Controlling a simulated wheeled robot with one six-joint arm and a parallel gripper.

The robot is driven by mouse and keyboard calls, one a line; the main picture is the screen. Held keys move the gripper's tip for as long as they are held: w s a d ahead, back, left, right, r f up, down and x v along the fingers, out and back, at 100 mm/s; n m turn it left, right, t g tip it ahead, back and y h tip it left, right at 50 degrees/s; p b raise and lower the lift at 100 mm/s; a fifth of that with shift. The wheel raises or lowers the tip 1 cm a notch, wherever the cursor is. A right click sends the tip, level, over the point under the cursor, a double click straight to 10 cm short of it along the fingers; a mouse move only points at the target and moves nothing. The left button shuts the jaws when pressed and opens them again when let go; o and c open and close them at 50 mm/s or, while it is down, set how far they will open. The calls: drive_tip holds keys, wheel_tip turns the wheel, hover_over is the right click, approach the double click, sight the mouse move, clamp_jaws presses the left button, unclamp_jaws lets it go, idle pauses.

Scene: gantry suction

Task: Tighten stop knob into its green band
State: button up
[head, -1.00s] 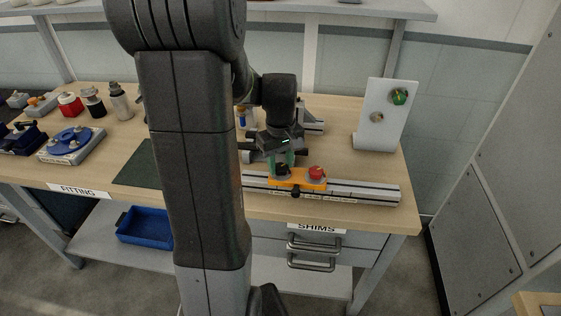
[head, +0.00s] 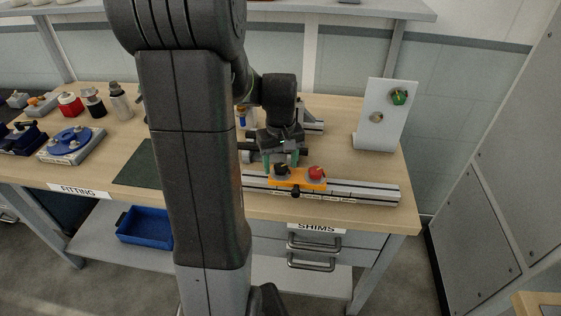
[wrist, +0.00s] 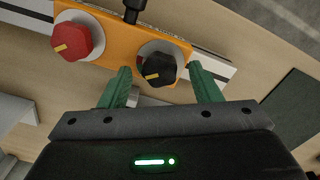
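An orange carriage (head: 299,184) sits on a silver rail (head: 362,192) near the table's front edge. It carries a black knob (head: 281,169) and a red knob (head: 316,173), each with a yellow pointer mark. In the wrist view the black knob (wrist: 160,69) sits on a pale round dial with a sliver of red showing at its left; I cannot see a green band there. The red knob (wrist: 72,41) is to its left. My gripper (wrist: 160,72) is open, its green fingers on either side of the black knob with gaps showing. It also shows above the knob in the head view (head: 281,160).
A small black handle (head: 296,192) sticks out from the carriage front. A white upright plate (head: 383,115) with a green knob stands at the right. A dark mat (head: 136,165) and a blue fixture (head: 70,143) lie to the left. Bare tabletop (head: 340,150) shows behind the rail.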

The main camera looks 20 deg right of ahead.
sight(281, 166)
drive_tip(key=shift+r, duration=0.1)
wheel_tip(281, 166, up, 14)
drive_tip(key=shift+f, duration=0.2)
drive_tip(key=shift+f, duration=0.1)
idle(0.6)
wheel_tip(281, 166, down, 14)
drive_tip(key=shift+r, duration=0.15)
drive_tip(key=shift+n, duration=0.4)
idle(0.4)
